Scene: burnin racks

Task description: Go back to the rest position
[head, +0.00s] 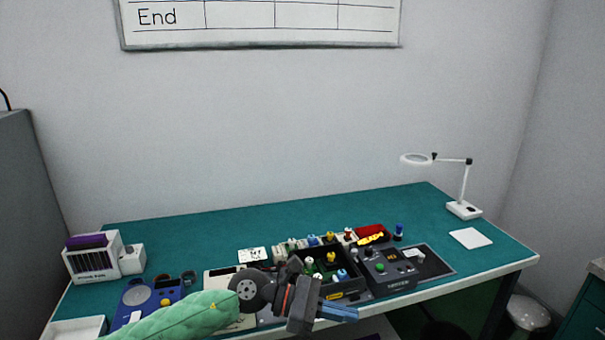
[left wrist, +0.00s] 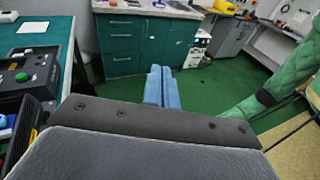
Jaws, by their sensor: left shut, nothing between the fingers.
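My left gripper (head: 340,313) reaches in from the lower left of the head view, its arm in a green quilted sleeve. Its blue fingers point right, at the front edge of the green-topped table (head: 190,230). In the left wrist view the blue fingers (left wrist: 162,87) are closed together with nothing between them, and the green floor and cabinets lie beyond. A green quilted sleeve, which looks like my other arm, shows at the right of the left wrist view. My right gripper is not seen in either view.
A black tray (head: 364,291) of coloured parts and a dark box with a green button (head: 390,270) stand close behind my left gripper. A magnifier lamp (head: 463,208) stands at the back right. A white rack (head: 92,262) stands at the left. The table's back strip is clear.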

